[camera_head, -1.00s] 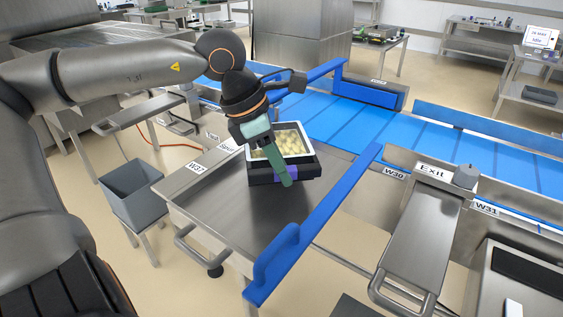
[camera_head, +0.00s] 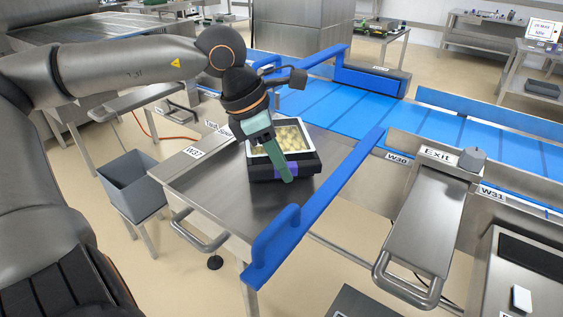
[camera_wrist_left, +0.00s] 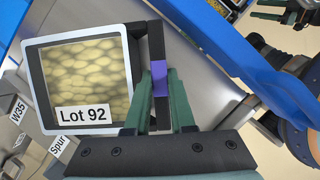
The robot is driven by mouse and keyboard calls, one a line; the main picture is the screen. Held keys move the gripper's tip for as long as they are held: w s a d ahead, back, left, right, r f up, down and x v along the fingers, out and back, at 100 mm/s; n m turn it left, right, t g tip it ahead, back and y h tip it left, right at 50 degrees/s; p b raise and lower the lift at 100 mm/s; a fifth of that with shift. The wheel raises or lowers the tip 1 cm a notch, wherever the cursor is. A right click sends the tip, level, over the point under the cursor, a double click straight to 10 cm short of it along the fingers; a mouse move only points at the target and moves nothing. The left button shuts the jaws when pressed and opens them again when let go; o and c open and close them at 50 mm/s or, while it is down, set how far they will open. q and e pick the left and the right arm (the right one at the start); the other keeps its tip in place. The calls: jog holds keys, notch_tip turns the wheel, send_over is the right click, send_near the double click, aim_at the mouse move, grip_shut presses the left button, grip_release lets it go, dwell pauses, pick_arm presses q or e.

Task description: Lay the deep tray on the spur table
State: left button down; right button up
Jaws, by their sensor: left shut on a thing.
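The deep tray (camera_head: 300,154) has a white rim, a black body and yellowish lumpy contents. It is at the back of the steel spur table (camera_head: 220,187), roughly level; I cannot tell whether it touches the top. My left gripper (camera_head: 287,177) reaches down over it from the back left. In the left wrist view the green fingers (camera_wrist_left: 160,82) are shut on a black upright piece with a purple patch at the tray's side. That view also shows the tray's white rim (camera_wrist_left: 34,90) and a "Lot 92" label (camera_wrist_left: 83,115).
A blue guide rail (camera_head: 312,205) runs along the table's right side. The blue conveyor (camera_head: 345,118) lies behind. A grey bin (camera_head: 130,183) stands at the left and the Exit table (camera_head: 425,225) at the right. The table's front is bare.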

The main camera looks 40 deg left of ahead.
dwell(0.7)
pick_arm(q)
jog(key=shift+r, duration=0.1)
jog(key=c, duration=0.7)
grip_release()
jog(key=c, duration=0.3)
jog(key=shift+r+p, duration=2.45)
jog(key=shift+r, duration=1.05)
jog(key=shift+f, duration=0.1)
